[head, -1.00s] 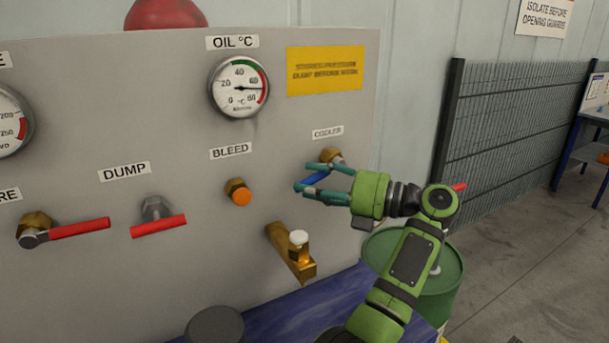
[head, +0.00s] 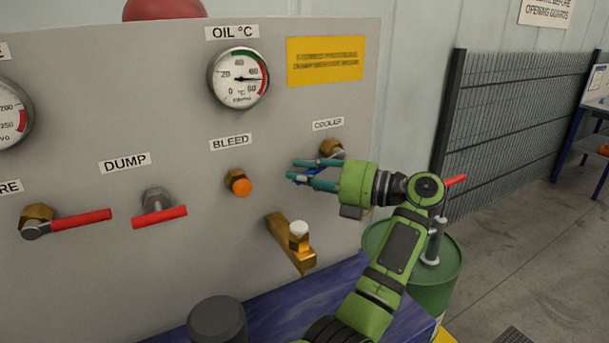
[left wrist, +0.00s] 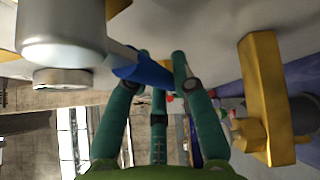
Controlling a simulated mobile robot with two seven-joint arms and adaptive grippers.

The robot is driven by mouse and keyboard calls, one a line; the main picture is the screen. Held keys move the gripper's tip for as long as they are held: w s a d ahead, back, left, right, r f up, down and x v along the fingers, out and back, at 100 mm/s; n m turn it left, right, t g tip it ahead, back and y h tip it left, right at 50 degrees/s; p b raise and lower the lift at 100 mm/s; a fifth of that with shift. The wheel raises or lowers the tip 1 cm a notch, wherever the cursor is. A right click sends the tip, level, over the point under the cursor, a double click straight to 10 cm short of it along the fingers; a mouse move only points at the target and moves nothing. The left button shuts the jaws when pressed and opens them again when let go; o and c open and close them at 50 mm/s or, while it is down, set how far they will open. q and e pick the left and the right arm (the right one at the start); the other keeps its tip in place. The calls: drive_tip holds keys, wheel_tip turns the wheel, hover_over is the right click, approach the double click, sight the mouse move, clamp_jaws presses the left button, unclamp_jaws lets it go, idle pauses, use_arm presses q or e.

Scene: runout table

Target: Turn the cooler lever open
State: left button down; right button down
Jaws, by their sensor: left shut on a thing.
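The blue cooler lever (head: 311,176) is on the grey panel under the COOLER label (head: 328,124), beside its brass fitting (head: 331,148). My left gripper (head: 303,171) is shut on the lever, with its teal fingers around it, partly hiding it in the head view. In the left wrist view the blue lever (left wrist: 146,70) sits between the fingers, below the large grey metal hub (left wrist: 62,32). My right gripper is not in view.
A brass tap (head: 292,243) juts out below the lever. The orange bleed knob (head: 241,186) and the red dump lever (head: 160,216) are to the left. A green drum (head: 440,285) stands at the right, before a mesh fence (head: 520,130).

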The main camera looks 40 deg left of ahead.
use_arm(q)
drive_tip(key=shift+w+d+f+n+t+h+b, duration=0.15)
drive_tip(key=shift+w+f+n+t+h+b, duration=0.45)
drive_tip(key=shift+b, duration=0.7)
drive_tip(key=shift+w+d+f+n+t+h+b, duration=0.2)
drive_tip(key=shift+f+n+h+b, duration=0.55)
drive_tip(key=shift+b, duration=0.6)
drive_tip(key=shift+w+d+f+n+t+h+b, duration=0.1)
drive_tip(key=shift+w+f+n+t+h+b, duration=0.35)
drive_tip(key=shift+f+n+b, duration=0.65)
drive_tip(key=shift+r, duration=0.3)
drive_tip(key=c, duration=1)
unclamp_jaws()
drive_tip(key=shift+s, duration=0.1)
drive_tip(key=v, duration=0.7)
drive_tip(key=shift+d+r, duration=0.1)
drive_tip(key=shift+d, duration=0.1)
